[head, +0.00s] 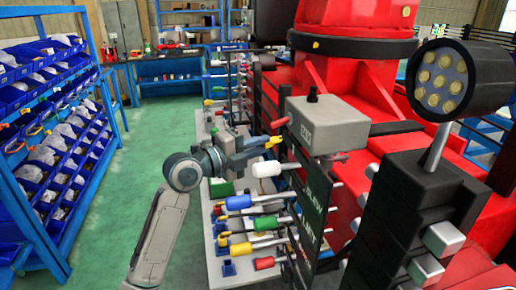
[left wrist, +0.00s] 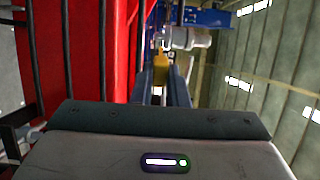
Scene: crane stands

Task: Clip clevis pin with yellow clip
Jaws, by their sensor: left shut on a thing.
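My left gripper (head: 262,145) reaches in from the left toward the control stand beside the red crane. It is shut on a small yellow clip (head: 274,141), which sticks out past the fingertips. The yellow clip (left wrist: 160,68) also shows between the two fingers in the left wrist view. A pale grey cylinder (left wrist: 190,38) lies beyond the fingers there, and a blue structure is behind it. I cannot make out the clevis pin for certain in either view. My right gripper is not in view.
A grey box (head: 327,124) with a red-tipped lever is just right of the gripper. Below are a white-ended handle (head: 266,170) and several coloured handles over a pale bench (head: 215,262). A blue shelf with bins (head: 55,215) stands left. Green floor (head: 125,190) is clear between.

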